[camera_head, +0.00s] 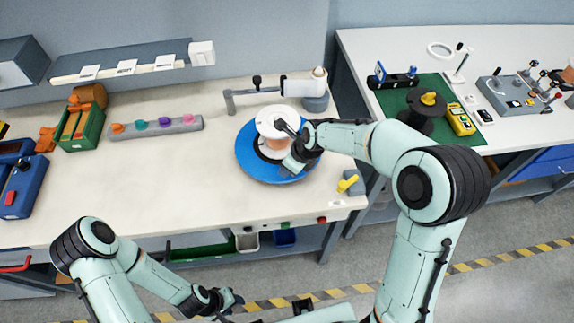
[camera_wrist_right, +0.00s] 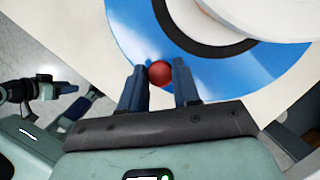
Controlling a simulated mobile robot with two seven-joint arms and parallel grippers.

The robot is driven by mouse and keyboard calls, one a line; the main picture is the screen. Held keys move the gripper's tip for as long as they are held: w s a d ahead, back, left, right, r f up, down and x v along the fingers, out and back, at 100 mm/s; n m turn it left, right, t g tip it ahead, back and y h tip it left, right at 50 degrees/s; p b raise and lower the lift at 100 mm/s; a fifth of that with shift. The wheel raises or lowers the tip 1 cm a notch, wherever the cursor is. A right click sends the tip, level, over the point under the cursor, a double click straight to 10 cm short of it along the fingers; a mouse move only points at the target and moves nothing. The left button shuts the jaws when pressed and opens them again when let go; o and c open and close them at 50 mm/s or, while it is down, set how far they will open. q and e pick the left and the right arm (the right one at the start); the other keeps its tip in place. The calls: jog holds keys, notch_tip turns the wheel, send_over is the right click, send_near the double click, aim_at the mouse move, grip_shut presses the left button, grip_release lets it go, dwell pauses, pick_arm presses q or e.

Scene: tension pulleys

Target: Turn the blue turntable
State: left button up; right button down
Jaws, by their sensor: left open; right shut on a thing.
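The blue turntable (camera_head: 250,166) lies flat on the workbench near its right end, and its blue rim also shows in the right wrist view (camera_wrist_right: 130,25). A white-flanged spool (camera_head: 272,117) with a copper-coloured middle stands on it. My right gripper (camera_wrist_right: 159,80) is shut on a small red knob (camera_wrist_right: 159,71) at the turntable's rim. In the head view this gripper (camera_head: 290,165) is over the turntable's right side, and the knob is hidden there. My left gripper (camera_head: 230,298) is open and empty, low in front of the bench.
A grey arm fixture (camera_head: 260,90) stands behind the turntable. A yellow lever (camera_head: 347,183) sits at the bench's front right corner. A grey strip with coloured knobs (camera_head: 155,127) and a green bin (camera_head: 80,127) lie to the left. The bench between is clear.

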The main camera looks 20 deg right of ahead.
pick_arm(q)
jog(key=shift+w+a, duration=0.1)
jog(key=shift+a, duration=0.15)
pick_arm(e)
jog(key=shift+a+r, duration=0.1)
jog(key=shift+a, duration=0.1)
jog(key=shift+w, duration=0.1)
jog(key=c, duration=0.8)
grip_release()
jog(key=shift+c, duration=0.2)
pick_arm(q)
jog(key=shift+w+r+p, duration=0.45)
jog(key=shift+w+r, duration=0.05)
jog(key=shift+r, duration=0.1)
pick_arm(e)
jog(key=v, duration=1.3)
jog(key=shift+s, duration=0.25)
jog(key=shift+d+r, duration=0.1)
